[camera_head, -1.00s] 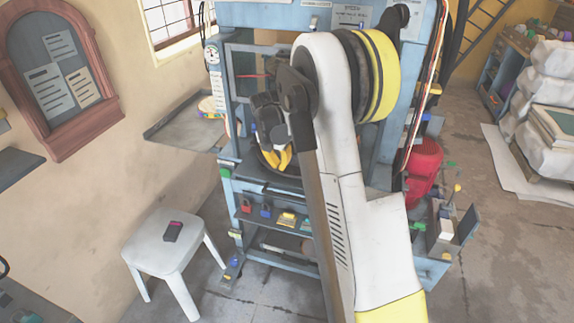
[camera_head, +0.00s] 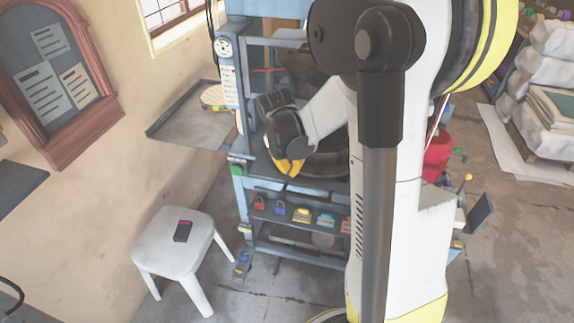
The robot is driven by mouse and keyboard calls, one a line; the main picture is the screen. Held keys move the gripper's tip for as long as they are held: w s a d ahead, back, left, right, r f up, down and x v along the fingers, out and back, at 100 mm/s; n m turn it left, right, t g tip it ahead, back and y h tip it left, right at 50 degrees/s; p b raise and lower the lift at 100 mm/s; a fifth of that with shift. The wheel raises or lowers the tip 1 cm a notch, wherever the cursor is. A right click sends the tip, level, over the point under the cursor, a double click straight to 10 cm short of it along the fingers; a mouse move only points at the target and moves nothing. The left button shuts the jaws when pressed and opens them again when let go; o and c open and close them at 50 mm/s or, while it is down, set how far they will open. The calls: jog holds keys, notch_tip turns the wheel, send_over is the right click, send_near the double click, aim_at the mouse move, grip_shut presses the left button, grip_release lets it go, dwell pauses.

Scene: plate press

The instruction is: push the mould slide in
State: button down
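The blue plate press (camera_head: 241,185) stands in the middle of the view, with its upper right side hidden behind my arm. A round dark mould (camera_head: 325,165) sits at the press's working level, partly covered by my arm and gripper. My gripper (camera_head: 290,170), dark with yellow fingertips, is in front of the mould's left part and points down. It looks close to the mould, but I cannot tell whether they touch. The gap between the fingertips is too small to make out. The slide under the mould cannot be told apart clearly.
A side tray (camera_head: 195,127) with a round plate stack (camera_head: 213,97) sticks out left of the press. A white stool (camera_head: 185,250) with a dark handset (camera_head: 183,231) stands at front left. A shelf with several coloured padlocks (camera_head: 280,208) is below the mould. White sacks (camera_head: 548,75) stand at right.

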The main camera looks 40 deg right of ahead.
aim_at(300, 182)
jog(key=b+x, duration=0.3)
jog(key=x, duration=0.6)
jog(key=shift+s+f+b, duration=0.15)
jog(key=shift+b, duration=0.2)
jog(key=shift+w+d+r+b, duration=0.15)
jog(key=shift+w+d, duration=0.1)
jog(key=shift+d, duration=0.35)
jog(key=shift+w+d+r+b, duration=0.15)
jog(key=shift+w+d, duration=0.15)
jog(key=shift+d, duration=0.35)
jog(key=shift+w+d, duration=0.35)
jog(key=shift+d, duration=0.2)
jog(key=w+d, duration=0.2)
jog(key=d, duration=0.1)
jog(key=w+d, duration=0.3)
jog(key=shift+w, duration=0.1)
